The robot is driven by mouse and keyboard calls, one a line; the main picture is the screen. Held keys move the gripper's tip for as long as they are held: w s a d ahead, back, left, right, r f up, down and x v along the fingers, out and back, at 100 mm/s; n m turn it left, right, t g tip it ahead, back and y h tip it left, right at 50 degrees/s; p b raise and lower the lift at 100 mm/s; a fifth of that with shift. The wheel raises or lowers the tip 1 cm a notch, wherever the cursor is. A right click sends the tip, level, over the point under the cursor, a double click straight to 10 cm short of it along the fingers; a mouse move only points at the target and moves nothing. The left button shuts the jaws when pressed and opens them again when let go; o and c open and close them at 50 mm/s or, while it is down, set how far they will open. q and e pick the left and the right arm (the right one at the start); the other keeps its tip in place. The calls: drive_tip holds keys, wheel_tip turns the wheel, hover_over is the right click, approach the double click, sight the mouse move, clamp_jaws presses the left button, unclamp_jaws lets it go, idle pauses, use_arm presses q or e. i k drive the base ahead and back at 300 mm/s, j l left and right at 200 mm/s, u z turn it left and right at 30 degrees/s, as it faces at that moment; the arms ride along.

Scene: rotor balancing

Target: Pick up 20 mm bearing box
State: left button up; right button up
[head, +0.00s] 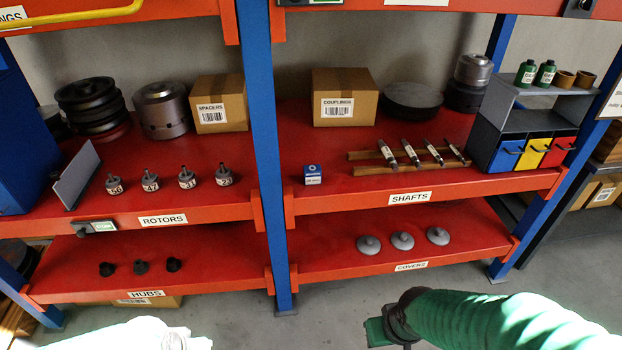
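A small blue and white box (313,175), which looks like the bearing box, stands on the red middle shelf, just right of the blue upright. Its printed text is too small to read. My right arm comes in at the lower right. The dark and green end of it (388,329) is at the bottom edge, well below and in front of the box. Part of my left arm's pale, overexposed end (172,339) shows at the bottom left. Both ends are cut off, so their fingers cannot be made out. Neither touches the box.
The shelf (335,200) is bare around the box. Shafts (410,152) lie on a wooden rack to its right, and a couplings carton (344,97) stands behind. The blue upright (266,120) is close on its left, with rotors (187,178) beyond. Covers (402,241) sit below.

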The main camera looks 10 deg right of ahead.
sight(312, 174)
drive_tip(key=i+l+u, duration=0.35)
drive_tip(key=i, duration=0.15)
drive_tip(key=i+l+u, duration=0.7)
drive_tip(key=i+l, duration=0.15)
drive_tip(key=l, duration=0.1)
